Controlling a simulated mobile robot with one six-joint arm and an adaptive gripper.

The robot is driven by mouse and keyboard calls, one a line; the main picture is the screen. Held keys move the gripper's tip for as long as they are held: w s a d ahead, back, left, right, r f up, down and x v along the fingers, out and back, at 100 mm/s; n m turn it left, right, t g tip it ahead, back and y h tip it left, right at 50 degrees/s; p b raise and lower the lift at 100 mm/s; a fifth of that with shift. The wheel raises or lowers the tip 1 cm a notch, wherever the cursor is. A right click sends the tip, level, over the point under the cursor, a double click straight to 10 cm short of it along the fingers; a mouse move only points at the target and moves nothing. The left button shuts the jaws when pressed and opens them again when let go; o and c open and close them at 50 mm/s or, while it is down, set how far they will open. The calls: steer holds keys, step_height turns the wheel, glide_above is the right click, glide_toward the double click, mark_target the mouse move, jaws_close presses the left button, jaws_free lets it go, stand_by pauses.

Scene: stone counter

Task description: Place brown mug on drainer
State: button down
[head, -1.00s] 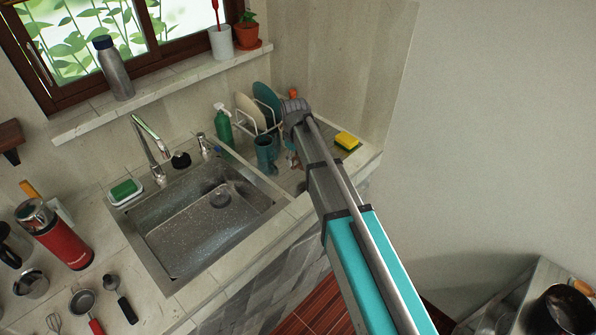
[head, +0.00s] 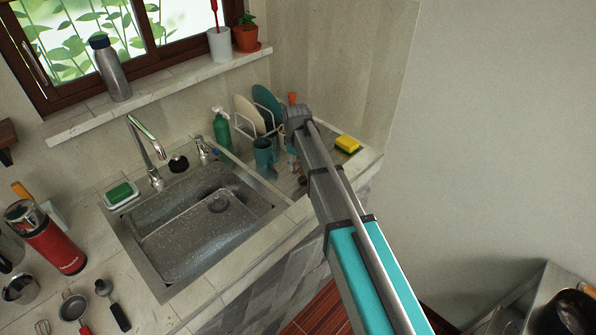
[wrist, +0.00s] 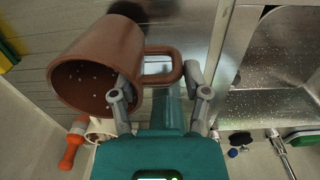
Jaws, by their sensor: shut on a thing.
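The brown mug (wrist: 108,62) is large in the wrist view, its open mouth facing the camera and its handle to the right. In the head view my gripper and the mug are mostly hidden behind my arm, at the right of the sink. The ribbed drainer (wrist: 48,18) lies below the mug in the wrist view. I cannot tell whether the mug touches it.
A teal mug (head: 264,158) stands left of my arm, near a rack with plates (head: 246,112). A green spray bottle (head: 221,129) is beside the rack. The sink (head: 195,235) is left of the drainer. A yellow sponge (head: 348,143) lies to the right, near the wall.

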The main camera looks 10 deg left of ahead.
steer(key=shift+f+b, duration=1)
steer(key=shift+f, duration=0.35)
steer(key=shift+f, duration=0.1)
steer(key=shift+c, duration=0.4)
jaws_free()
steer(key=shift+r, duration=0.2)
steer(key=r+p, duration=1.2)
steer(key=shift+s, duration=0.2)
stand_by(0.3)
